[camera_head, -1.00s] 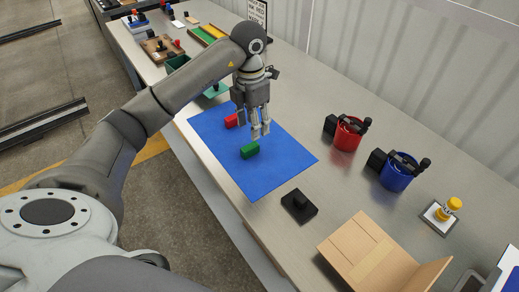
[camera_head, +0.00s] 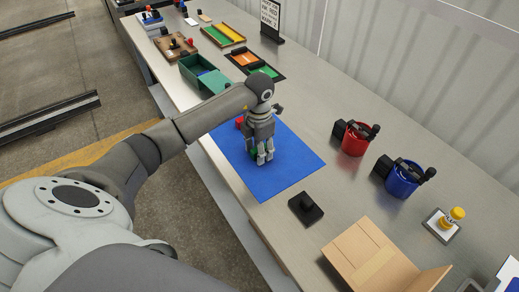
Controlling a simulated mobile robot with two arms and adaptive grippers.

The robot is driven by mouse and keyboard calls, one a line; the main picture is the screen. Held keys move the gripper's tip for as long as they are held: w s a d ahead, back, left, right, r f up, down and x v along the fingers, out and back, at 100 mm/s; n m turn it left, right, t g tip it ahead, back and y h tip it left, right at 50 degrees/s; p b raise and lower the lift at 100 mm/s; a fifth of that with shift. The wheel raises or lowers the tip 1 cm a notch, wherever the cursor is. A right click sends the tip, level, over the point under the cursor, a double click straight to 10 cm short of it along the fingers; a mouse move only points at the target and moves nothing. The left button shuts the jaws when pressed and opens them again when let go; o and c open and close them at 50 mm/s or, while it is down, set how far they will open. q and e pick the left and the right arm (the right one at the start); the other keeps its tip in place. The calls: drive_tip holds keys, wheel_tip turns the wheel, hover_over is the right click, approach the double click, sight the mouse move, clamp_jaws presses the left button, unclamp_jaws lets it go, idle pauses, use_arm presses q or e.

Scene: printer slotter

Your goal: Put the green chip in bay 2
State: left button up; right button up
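The green chip (camera_head: 253,154) is on the blue mat (camera_head: 288,172), mostly hidden behind my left gripper. My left gripper (camera_head: 262,160) points down over it, with its fingers at the chip; I cannot tell whether they are closed on it. A red block (camera_head: 240,123) is on the mat behind the gripper, partly hidden. A black-framed tray with orange and green sections (camera_head: 255,63) lies farther back. I cannot read any bay number. My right gripper is out of view.
A green box (camera_head: 190,76) stands behind my arm, near a yellow-and-green tray (camera_head: 222,34) and a sign (camera_head: 270,18).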

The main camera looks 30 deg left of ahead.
use_arm(q)
drive_tip(key=c, duration=1)
drive_tip(key=shift+r, duration=0.1)
